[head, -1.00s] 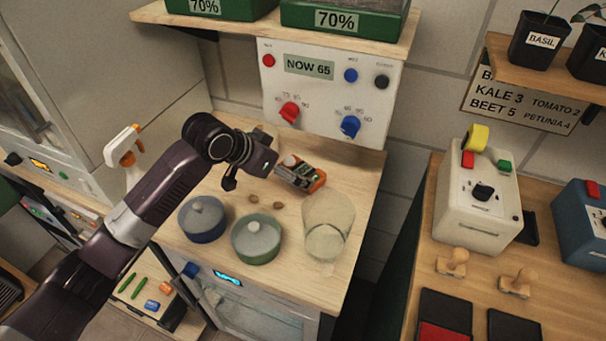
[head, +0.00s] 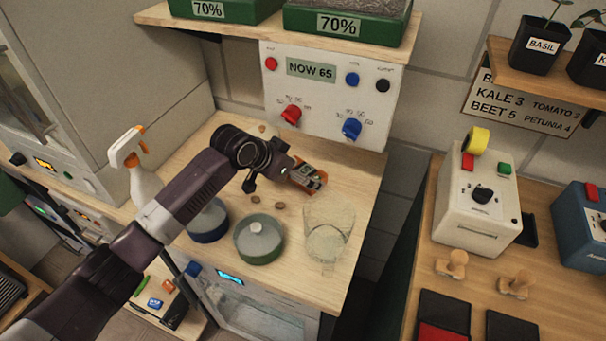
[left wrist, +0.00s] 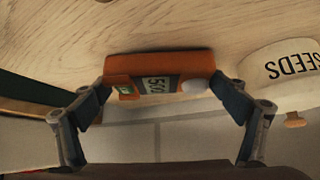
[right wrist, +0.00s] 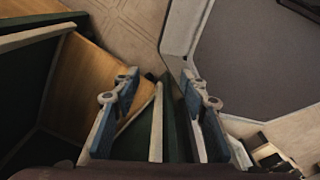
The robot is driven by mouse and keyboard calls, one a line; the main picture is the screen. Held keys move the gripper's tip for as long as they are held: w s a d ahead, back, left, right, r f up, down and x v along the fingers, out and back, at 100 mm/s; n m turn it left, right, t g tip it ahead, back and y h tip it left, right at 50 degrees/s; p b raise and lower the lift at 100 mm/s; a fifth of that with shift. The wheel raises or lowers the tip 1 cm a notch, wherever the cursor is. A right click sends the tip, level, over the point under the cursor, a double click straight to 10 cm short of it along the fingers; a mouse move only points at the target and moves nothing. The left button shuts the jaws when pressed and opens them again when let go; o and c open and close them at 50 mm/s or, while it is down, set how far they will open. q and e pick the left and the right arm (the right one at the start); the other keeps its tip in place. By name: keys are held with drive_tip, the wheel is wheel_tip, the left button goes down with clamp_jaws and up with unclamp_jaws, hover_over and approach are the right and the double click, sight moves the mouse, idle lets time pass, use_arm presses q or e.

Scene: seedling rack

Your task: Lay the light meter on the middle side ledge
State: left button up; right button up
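The light meter (head: 310,178) is an orange device with a small display and a white dome. It is at the back of the wooden bench top, and it also shows in the left wrist view (left wrist: 160,77). My left gripper (head: 282,170) is at the meter. In the left wrist view its fingers (left wrist: 160,85) are wide apart, one at each end of the meter; I cannot tell whether they touch it. My right gripper (right wrist: 158,78) is open and empty, away from the bench. I cannot tell which surface is the middle side ledge.
The control panel (head: 330,95) rises behind. A spray bottle (head: 146,185) is at left. A SEEDS container (left wrist: 285,75) shows near the left gripper.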

use_arm(q)
drive_tip(key=c, duration=0.7)
drive_tip(key=shift+r, duration=0.1)
drive_tip(key=shift+s+a+r, duration=0.2)
drive_tip(key=shift+a+r, duration=0.05)
drive_tip(key=shift+r, duration=0.05)
drive_tip(key=s+a+r+b, duration=0.2)
drive_tip(key=s+a+r, duration=0.5)
drive_tip(key=s+a, duration=0.2)
wheel_tip(320, 180, up, 8)
drive_tip(key=p, duration=0.7)
drive_tip(key=shift+m+g+h, duration=0.4)
drive_tip(key=shift+m+g, duration=0.1)
drive_tip(key=shift+m, duration=0.4)
drive_tip(key=s+a+f+b, duration=0.1)
drive_tip(key=s+a+b, duration=0.1)
drive_tip(key=s, duration=0.3)
drive_tip(key=s+a+f+b, duration=0.2)
drive_tip(key=s+a, duration=0.2)
drive_tip(key=s, duration=0.1)
drive_tip(key=s+a+f+b, duration=0.1)
drive_tip(key=s+a+b, duration=0.1)
drive_tip(key=s, duration=0.3)
drive_tip(key=shift+s+a+f+b, duration=0.2)
drive_tip(key=shift+a+f+b, duration=0.2)
drive_tip(key=shift+a, duration=0.25)
drive_tip(key=shift+d, duration=0.1)
